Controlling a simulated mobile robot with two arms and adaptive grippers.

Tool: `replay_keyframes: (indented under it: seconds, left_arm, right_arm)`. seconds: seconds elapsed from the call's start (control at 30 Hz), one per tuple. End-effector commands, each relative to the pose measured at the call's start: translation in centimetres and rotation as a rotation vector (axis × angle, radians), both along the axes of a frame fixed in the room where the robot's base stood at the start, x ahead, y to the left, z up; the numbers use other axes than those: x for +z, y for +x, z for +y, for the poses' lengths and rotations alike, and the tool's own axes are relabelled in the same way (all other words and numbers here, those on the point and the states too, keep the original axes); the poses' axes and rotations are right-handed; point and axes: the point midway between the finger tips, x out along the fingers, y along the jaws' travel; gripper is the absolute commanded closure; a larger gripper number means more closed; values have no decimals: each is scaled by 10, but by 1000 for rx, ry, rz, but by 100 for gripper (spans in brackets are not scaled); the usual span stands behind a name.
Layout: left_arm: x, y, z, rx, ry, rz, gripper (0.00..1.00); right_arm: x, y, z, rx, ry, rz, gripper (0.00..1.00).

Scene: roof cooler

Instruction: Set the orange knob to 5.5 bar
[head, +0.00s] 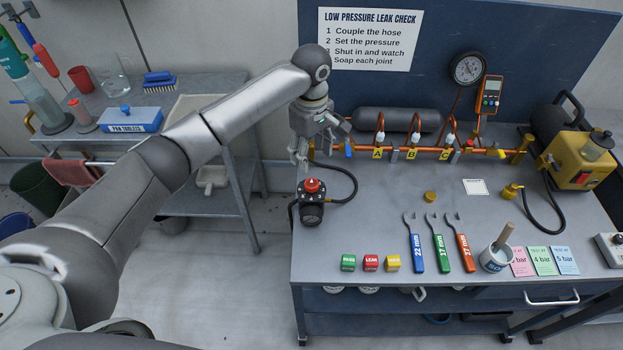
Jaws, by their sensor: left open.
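The orange knob (312,185) sits on top of a black regulator (325,197) at the bench's left edge. A small dark gauge (311,214) faces me on the regulator; its reading is too small to tell. My left gripper (318,148) is open and empty. It shows just above and behind the knob in the picture, near the left end of the copper pipe, and appears apart from the knob. A larger round gauge (468,69) hangs on the blue back panel; its reading is also unclear. My right gripper is out of view.
A black hose (354,185) loops from the regulator towards the copper pipe (430,150). Wrenches (440,250), coloured blocks (371,263), a brush pot (495,258) and pressure cards (541,261) lie along the bench front. The bench middle (390,195) is mostly clear.

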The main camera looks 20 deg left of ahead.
Motion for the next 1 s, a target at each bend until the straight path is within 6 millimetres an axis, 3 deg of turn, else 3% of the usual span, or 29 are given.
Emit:
replay_keyframes:
  seconds: [0.6, 1.0]
  left_arm:
    - [-95, 0, 0, 2, 0, 1, 44]
    - [-105, 0, 0, 0, 0, -1, 44]
  right_arm:
    - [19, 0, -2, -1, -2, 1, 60]
    - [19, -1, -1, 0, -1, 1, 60]
